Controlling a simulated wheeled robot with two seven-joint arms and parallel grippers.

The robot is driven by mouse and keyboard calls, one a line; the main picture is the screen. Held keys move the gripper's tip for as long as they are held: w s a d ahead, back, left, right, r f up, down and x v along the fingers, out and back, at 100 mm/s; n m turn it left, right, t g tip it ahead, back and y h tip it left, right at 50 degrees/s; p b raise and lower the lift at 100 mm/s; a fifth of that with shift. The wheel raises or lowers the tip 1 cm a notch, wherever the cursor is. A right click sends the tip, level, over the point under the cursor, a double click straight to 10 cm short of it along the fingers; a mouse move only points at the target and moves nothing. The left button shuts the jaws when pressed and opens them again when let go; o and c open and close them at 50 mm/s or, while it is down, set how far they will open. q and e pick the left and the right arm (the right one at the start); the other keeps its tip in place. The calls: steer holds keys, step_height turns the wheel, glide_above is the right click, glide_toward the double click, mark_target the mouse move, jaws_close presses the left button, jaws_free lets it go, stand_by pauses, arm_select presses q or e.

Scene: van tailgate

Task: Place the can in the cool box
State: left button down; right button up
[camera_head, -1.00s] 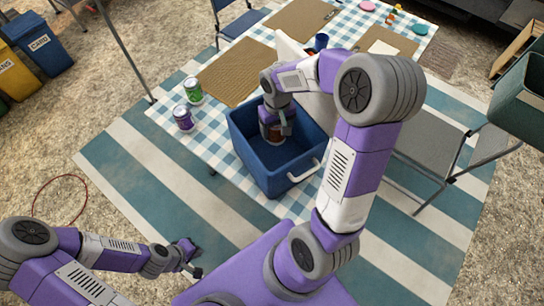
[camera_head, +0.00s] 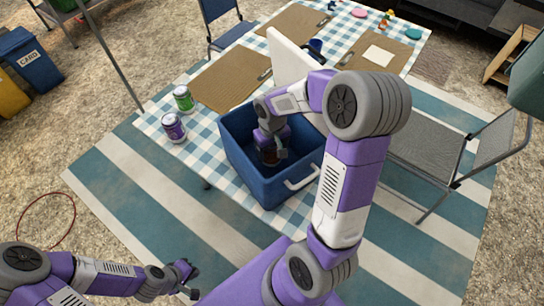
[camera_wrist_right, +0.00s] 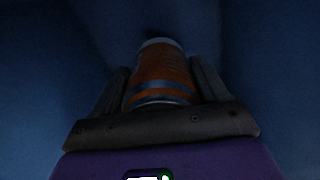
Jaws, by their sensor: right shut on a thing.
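The cool box (camera_head: 246,174) is a blue open-topped box on the checked tablecloth in the head view, with a white handle on its near side and its white lid (camera_head: 291,59) raised behind. My right gripper (camera_head: 271,154) reaches down inside it. The right gripper (camera_wrist_right: 160,85) is shut on an orange can with silver bands (camera_wrist_right: 160,75), with a finger on each side of it. Blue walls surround the can in the wrist view; whether it touches the floor of the box I cannot tell. My left gripper (camera_head: 192,280) is open and empty at the lower left, away from the table.
A green can (camera_head: 184,99) and a purple can (camera_head: 173,128) stand left of the cool box. Brown mats (camera_head: 231,81) lie behind it. A grey folding chair (camera_head: 440,160) stands to the right, and a blue chair (camera_head: 222,24) behind the table.

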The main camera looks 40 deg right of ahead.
mark_target(272, 156)
steer(key=shift+f+b, duration=0.35)
steer(key=shift+f, duration=1.15)
steer(key=shift+f, duration=0.1)
steer(key=o, duration=1.5)
steer(key=shift+c, duration=0.2)
step_height(272, 156, up, 12)
steer(key=p, duration=0.4)
